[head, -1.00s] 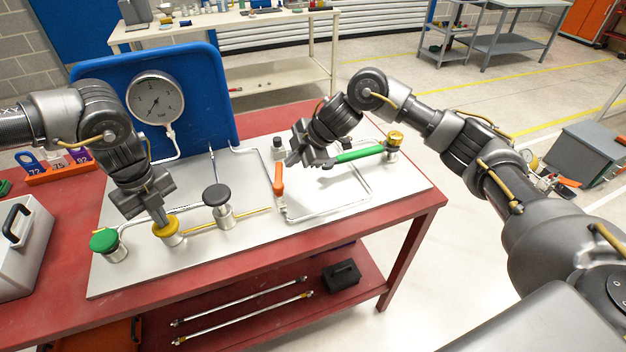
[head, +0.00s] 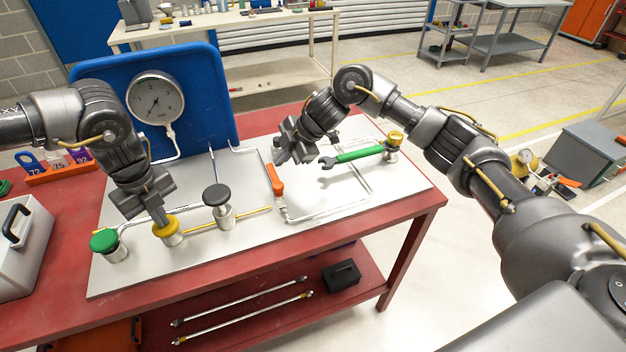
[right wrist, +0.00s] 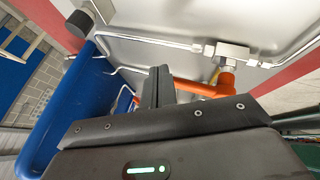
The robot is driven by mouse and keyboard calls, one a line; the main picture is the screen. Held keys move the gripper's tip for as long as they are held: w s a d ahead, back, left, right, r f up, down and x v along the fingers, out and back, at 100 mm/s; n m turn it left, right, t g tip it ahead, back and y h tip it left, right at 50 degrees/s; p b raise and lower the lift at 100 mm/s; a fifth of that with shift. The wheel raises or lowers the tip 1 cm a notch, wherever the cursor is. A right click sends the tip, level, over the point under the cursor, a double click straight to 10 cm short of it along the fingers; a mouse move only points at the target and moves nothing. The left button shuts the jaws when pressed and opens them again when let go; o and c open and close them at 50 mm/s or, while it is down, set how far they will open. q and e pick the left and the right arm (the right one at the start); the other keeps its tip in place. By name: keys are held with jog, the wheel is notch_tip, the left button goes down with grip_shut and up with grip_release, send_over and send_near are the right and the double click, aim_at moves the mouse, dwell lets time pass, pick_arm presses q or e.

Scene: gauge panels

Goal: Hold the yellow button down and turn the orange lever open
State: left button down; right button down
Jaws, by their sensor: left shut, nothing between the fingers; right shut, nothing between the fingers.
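The yellow button (head: 166,228) stands on the light panel, between the green button and the black knob. My left gripper (head: 161,220) is shut, with its fingertips on top of the yellow button; how far the button is pressed I cannot tell. The orange lever (head: 275,180) sits on a pipe near the panel's middle and points away toward the gauge side. In the right wrist view the orange lever (right wrist: 195,87) runs just beyond my fingers. My right gripper (head: 285,158) is shut and empty beside the lever's far end; whether it touches the lever I cannot tell.
A green button (head: 104,241) and a black knob (head: 217,196) flank the yellow button. A green-handled wrench-like lever (head: 358,155) lies right of my right gripper. A blue board with a gauge (head: 156,100) stands behind. A grey case (head: 22,245) is at the left.

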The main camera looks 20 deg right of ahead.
jog(key=d, duration=0.3)
jog(key=shift+d, duration=0.25)
jog(key=w+d+r, duration=0.3)
jog(key=d+r, duration=0.2)
jog(key=r, duration=0.3)
jog(key=shift+w, duration=0.35)
